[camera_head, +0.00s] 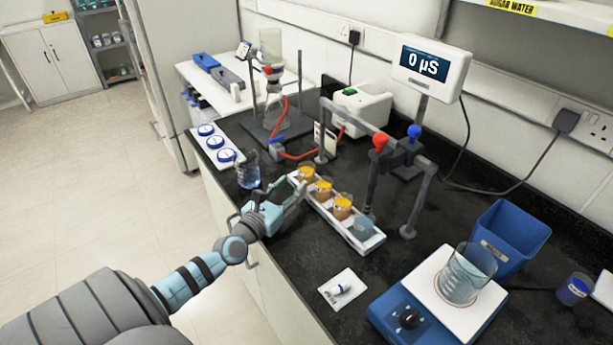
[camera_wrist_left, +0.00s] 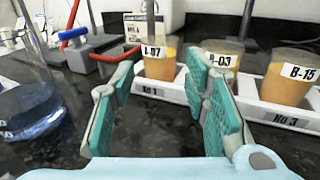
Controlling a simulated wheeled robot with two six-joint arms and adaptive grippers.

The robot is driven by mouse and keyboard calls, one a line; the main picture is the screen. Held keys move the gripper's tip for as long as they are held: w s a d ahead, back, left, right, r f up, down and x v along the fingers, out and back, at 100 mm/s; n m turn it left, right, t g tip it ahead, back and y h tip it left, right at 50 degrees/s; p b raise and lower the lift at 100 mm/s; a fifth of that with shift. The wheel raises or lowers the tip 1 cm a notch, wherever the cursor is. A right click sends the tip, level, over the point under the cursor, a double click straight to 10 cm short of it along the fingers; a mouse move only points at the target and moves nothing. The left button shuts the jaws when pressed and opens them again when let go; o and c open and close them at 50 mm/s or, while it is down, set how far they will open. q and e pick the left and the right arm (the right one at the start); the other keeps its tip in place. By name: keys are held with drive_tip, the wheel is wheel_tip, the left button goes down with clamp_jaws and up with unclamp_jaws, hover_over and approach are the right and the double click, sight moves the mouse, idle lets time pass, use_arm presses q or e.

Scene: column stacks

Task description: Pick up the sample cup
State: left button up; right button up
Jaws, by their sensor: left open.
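Orange-filled sample cups stand in a white rack (camera_head: 322,211). In the head view they are the first cup (camera_head: 306,174), the second cup (camera_head: 323,190) and the third cup (camera_head: 342,207); a bluish clear cup (camera_head: 362,229) fills the near end. My left gripper (camera_head: 292,194) is open and empty at the rack's left side, near the first cups. In the left wrist view, the cup labelled L-07 (camera_wrist_left: 158,68) shows between the open fingers of my left gripper (camera_wrist_left: 160,85), beyond the tips. The second cup (camera_wrist_left: 222,50) is partly behind the right finger. My right gripper is out of view.
A beaker of blue liquid (camera_head: 248,170) stands just left of my gripper, also seen in the left wrist view (camera_wrist_left: 28,110). A grey frame (camera_head: 368,135) arches behind the rack.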

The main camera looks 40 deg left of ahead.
sight(302, 175)
use_arm(q)
drive_tip(key=w+b, duration=0.1)
drive_tip(key=w, duration=0.1)
drive_tip(key=w+b, duration=0.1)
drive_tip(key=w, duration=0.2)
drive_tip(key=w+a, duration=0.1)
drive_tip(key=w, duration=0.2)
drive_tip(key=shift+w+f+b, duration=0.15)
drive_tip(key=shift+w+b, duration=0.05)
drive_tip(key=shift+b, duration=0.2)
drive_tip(key=shift+c, duration=0.2)
drive_tip(key=c, duration=0.8)
